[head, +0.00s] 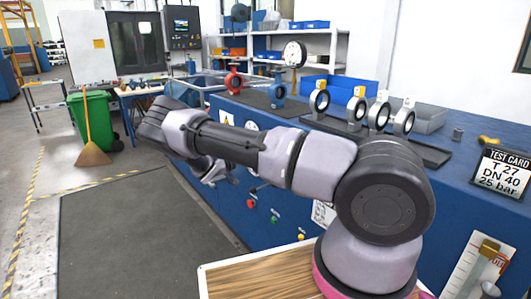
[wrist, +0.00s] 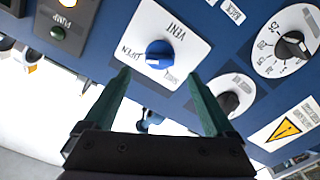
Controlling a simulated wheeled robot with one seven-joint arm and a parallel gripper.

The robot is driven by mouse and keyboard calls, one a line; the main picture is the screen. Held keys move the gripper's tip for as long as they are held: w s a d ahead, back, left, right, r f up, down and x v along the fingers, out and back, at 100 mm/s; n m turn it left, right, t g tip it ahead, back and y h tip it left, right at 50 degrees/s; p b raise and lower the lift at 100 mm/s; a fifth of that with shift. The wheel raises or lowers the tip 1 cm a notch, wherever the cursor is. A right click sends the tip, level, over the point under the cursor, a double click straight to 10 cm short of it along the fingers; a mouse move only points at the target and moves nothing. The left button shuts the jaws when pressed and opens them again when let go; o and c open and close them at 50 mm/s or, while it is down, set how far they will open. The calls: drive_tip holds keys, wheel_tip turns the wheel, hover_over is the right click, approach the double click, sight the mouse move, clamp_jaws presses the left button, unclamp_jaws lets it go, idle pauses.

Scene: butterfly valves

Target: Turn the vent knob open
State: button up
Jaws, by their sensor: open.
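The vent knob (wrist: 160,54) is a round blue knob on a white plate (wrist: 186,42) marked VENT, OPEN and SHUT, set in the blue panel. The view is turned, so the lettering is not upright. A small pale mark shows low on the knob's face; its exact setting is hard to read. My gripper (wrist: 159,76) is open and empty, its two green fingers pointing at the panel. The knob lies just beyond the fingertips, roughly centred between them, and the fingers look apart from it. In the head view my arm hides the knob.
A black knob (wrist: 229,102) and a numbered dial (wrist: 291,44) sit right of the vent plate. A green pump button (wrist: 57,33) is at the upper left. In the head view, ring-shaped valves (head: 319,101) stand on the blue bench, and a green bin (head: 92,118) stands left.

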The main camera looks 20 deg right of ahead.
drive_tip(key=shift+v, duration=1.65)
drive_tip(key=s+d+r+m+g+y, duration=0.1)
drive_tip(key=s+d+r+g+y, duration=0.25)
drive_tip(key=s+r+y, duration=0.45)
drive_tip(key=s+d+r+m+g+y, duration=0.1)
drive_tip(key=s+d+r+g+y, duration=0.25)
drive_tip(key=s+r, duration=0.45)
drive_tip(key=s+a+r+n+t+y, duration=0.3)
drive_tip(key=s+r+t, duration=0.1)
drive_tip(key=s+r, duration=0.7)
drive_tip(key=s+a+r+n+t+y, duration=0.3)
drive_tip(key=s+r+t+y, duration=0.1)
drive_tip(key=s+r, duration=0.7)
drive_tip(key=shift+s, duration=0.8)
